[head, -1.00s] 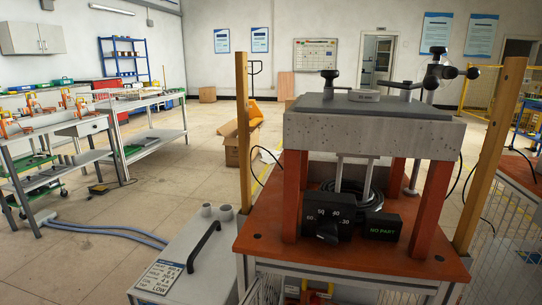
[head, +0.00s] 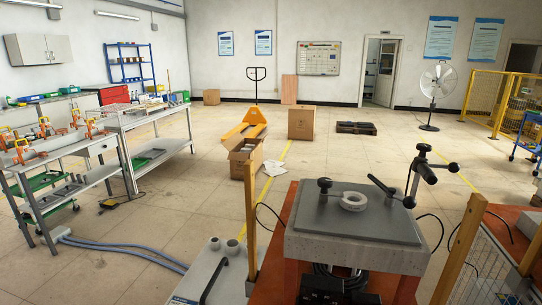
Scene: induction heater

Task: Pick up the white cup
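No thing is plain to me as a white cup. A pale, round, ring-like piece (head: 353,201) lies on the dark grey top plate (head: 325,221) of the heater stand in the head view. My gripper is not in view.
Black-knobbed clamps (head: 427,174) rise at the plate's back right. A workbench (head: 150,120) stands at left. An open carton (head: 245,157) and a yellow pallet truck (head: 254,116) are on the floor behind. Open floor lies at left.

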